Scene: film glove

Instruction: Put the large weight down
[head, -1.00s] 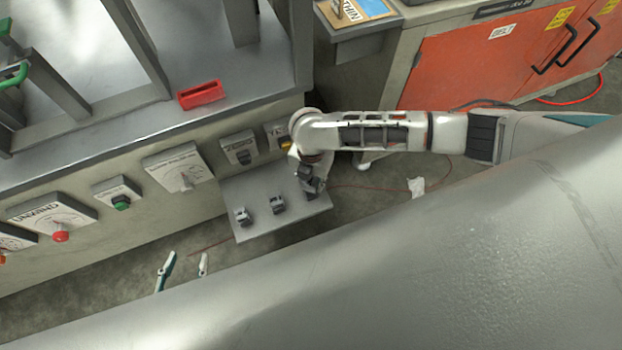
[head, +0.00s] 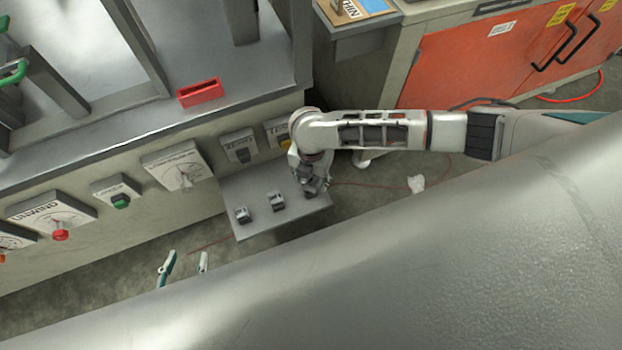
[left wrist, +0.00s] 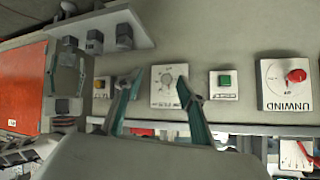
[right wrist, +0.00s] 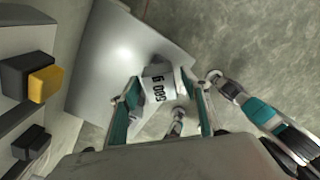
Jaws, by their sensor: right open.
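The large weight, a metal block marked 500 G (right wrist: 158,82), is between the fingers of my right gripper (right wrist: 165,100) in the right wrist view. It appears to rest on the grey shelf (right wrist: 115,60); its base is partly hidden. My right gripper is open around it, at the right end of the shelf (head: 265,225) in the head view. Two smaller weights (head: 242,215) (head: 277,201) stand in a row to its left. My left gripper (head: 185,266) is open and empty in front of the control panel, left of the shelf.
The panel above the shelf carries a dial box (head: 180,165), a green-button box (head: 118,190) and a red-knob UNWIND box (head: 52,217). A red block (head: 200,92) lies on the machine ledge. A large grey cylinder fills the foreground. An orange cabinet (head: 480,65) stands at right.

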